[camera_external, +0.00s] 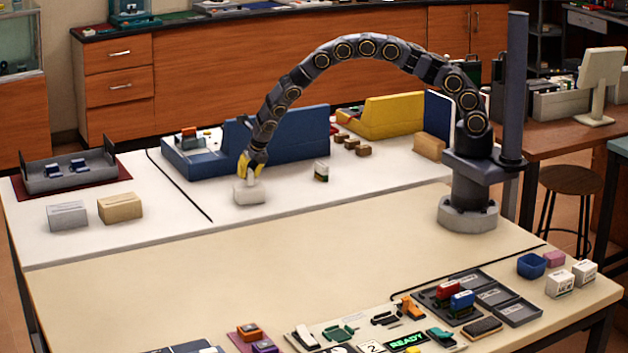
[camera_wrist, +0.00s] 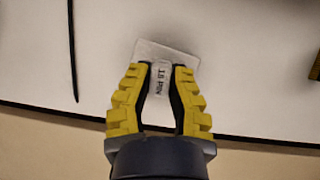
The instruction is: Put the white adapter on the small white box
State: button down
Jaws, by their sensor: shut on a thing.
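The small white box (camera_external: 250,195) sits on the white part of the table, directly under my gripper (camera_external: 251,174). In the wrist view the box (camera_wrist: 178,54) shows just past the fingertips, slightly turned. My gripper (camera_wrist: 158,80) has yellow ridged fingers and is shut on the white adapter (camera_wrist: 159,76), a small white piece with dark lettering that looks like "18 PIN". The adapter is over the box's near part in that view. I cannot tell whether it touches the box. In the external view the adapter is largely hidden by the fingers.
Blue bins (camera_external: 290,133) stand behind. Grey (camera_external: 68,216) and tan (camera_external: 120,207) boxes lie to the left. A black cord (camera_external: 180,185) runs between. The beige table middle is clear.

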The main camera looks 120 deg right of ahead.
jog(key=shift+f, duration=0.15)
jog(key=c, duration=1.1)
grip_release()
jog(key=shift+c, duration=0.2)
